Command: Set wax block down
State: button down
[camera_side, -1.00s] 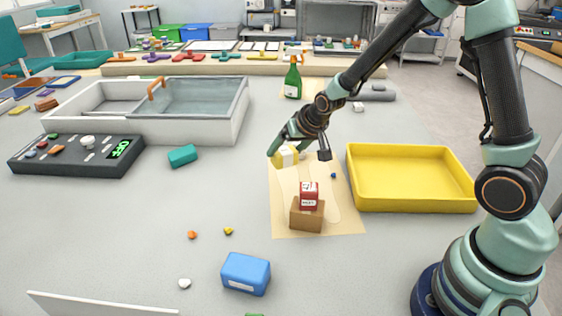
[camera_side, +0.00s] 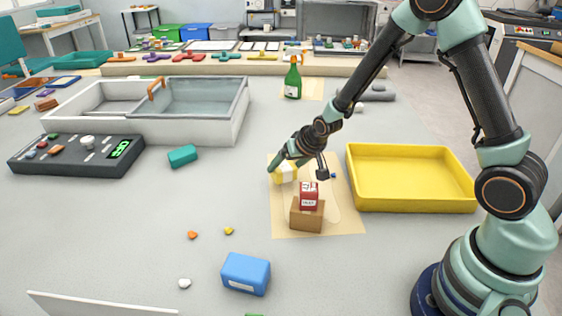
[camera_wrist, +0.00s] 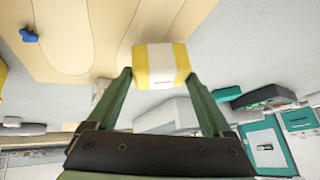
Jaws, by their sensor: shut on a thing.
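The wax block (camera_side: 285,173) is yellow with a white band. It is at the back left of the tan paper sheet (camera_side: 345,225), low over it or touching it; I cannot tell which. My gripper (camera_side: 290,163) comes down on it from the upper right and is shut on it. In the wrist view the block (camera_wrist: 160,64) sits between the two green fingertips of my gripper (camera_wrist: 160,80). Part of the block is hidden behind the fingers in the side view.
A red box (camera_side: 309,196) stands on a brown block (camera_side: 306,216) on the sheet's front part. A yellow tray (camera_side: 412,208) is just right of the sheet. A teal block (camera_side: 183,156) lies to the left, and a blue box (camera_side: 246,273) at the front. Bare table lies left of the sheet.

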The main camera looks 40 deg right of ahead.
jog(key=shift+f, duration=0.25)
grip_release()
jog(key=shift+r, duration=0.2)
jog(key=s+a+r+n+g, duration=0.1)
jog(key=s+r+n, duration=0.3)
jog(key=s+r, duration=1.6)
jog(key=shift+s+a+r, duration=0.2)
jog(key=shift+a+r, duration=0.1)
jog(key=shift+r, duration=0.3)
